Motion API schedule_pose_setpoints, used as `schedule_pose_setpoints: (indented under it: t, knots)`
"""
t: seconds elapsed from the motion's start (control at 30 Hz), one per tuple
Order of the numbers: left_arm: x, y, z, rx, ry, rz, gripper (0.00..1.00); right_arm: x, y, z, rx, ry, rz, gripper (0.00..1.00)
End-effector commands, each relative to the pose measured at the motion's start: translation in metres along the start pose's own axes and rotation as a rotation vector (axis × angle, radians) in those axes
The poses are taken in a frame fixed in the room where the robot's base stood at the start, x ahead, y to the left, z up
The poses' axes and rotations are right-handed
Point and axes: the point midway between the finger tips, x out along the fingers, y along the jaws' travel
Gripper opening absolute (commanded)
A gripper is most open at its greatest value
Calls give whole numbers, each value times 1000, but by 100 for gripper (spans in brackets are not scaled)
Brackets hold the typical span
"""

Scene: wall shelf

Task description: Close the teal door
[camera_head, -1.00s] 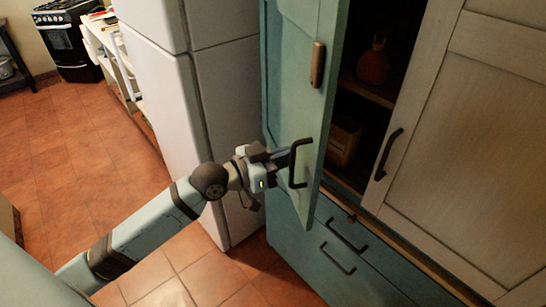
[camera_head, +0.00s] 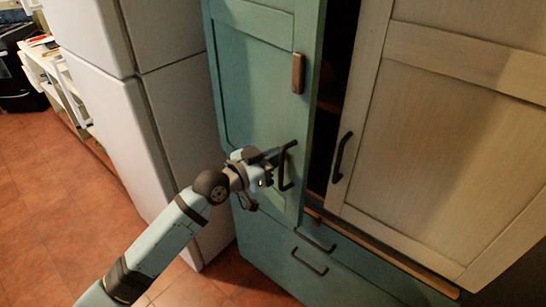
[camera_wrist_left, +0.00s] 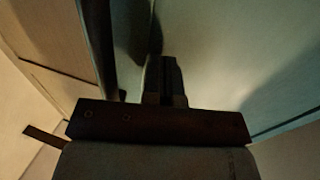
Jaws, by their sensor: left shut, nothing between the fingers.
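The teal door (camera_head: 258,75) stands partly open in the head view, its free edge swung out from the cabinet. A narrow dark gap shows between it and the cream door. A dark bar handle (camera_head: 283,170) and a brown wooden grip (camera_head: 298,73) are on its face. My left gripper (camera_head: 275,156) is shut and empty at the bar handle, its fingers against or close to the door; I cannot tell if they touch. In the left wrist view the shut fingers (camera_wrist_left: 165,80) point at the teal surface (camera_wrist_left: 220,60). My right gripper is out of view.
The cream door (camera_head: 430,130) with a dark handle (camera_head: 342,158) is to the right. Teal drawers (camera_head: 320,270) with dark handles are below. A white fridge (camera_head: 165,110) stands close on the left. The tiled floor (camera_head: 45,210) is clear at left.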

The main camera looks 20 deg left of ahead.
Motion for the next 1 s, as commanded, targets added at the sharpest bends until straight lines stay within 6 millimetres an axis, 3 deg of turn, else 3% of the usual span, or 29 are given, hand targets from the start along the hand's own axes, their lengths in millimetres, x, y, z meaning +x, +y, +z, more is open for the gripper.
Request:
schedule_pose_setpoints:
  t: [0.17, 0.3, 0.4, 0.57, 1.0]
  knots:
    - [43, 0, -9, -3, 4, -31, 0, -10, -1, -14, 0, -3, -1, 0]
    - [72, -3, -6, -3, 2, -91, 0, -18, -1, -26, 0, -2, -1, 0]
    - [90, -7, -1, 2, 3, -98, 0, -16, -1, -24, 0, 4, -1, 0]
    - [101, -9, -1, 1, 2, -97, 0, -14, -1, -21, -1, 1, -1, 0]
    - [101, -10, -5, 3, 7, -99, 0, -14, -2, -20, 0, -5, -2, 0]
